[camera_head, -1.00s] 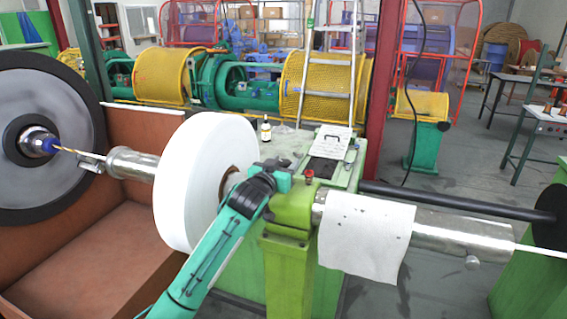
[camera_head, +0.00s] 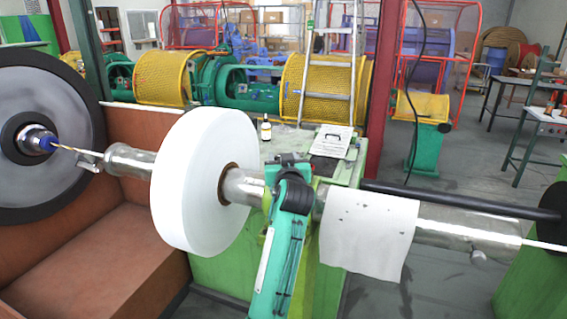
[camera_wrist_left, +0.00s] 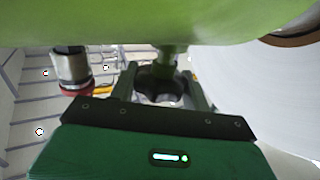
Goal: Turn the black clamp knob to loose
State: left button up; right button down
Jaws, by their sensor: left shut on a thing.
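The black clamp knob (camera_wrist_left: 160,84) sits between the two fingers of my left gripper (camera_wrist_left: 162,78) in the left wrist view. The gripper is shut on it, and a short green stem joins the knob to the green clamp body (camera_wrist_left: 150,25) across the top of that view. In the head view my left gripper (camera_head: 290,160) is at the clamp on the metal shaft, between the white roll and the white sheet. My wrist hides the knob and most of the clamp there. My right gripper is in neither view.
A large white roll (camera_head: 185,180) is close on the left, with the metal shaft (camera_head: 245,187) through it. A white sheet (camera_head: 368,230) hangs over the shaft on the right. A metal fitting with a red end (camera_wrist_left: 73,70) is left of the knob in the wrist view.

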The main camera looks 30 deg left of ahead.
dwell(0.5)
pick_arm(q)
jog(key=o, duration=1)
jog(key=shift+f, duration=0.1)
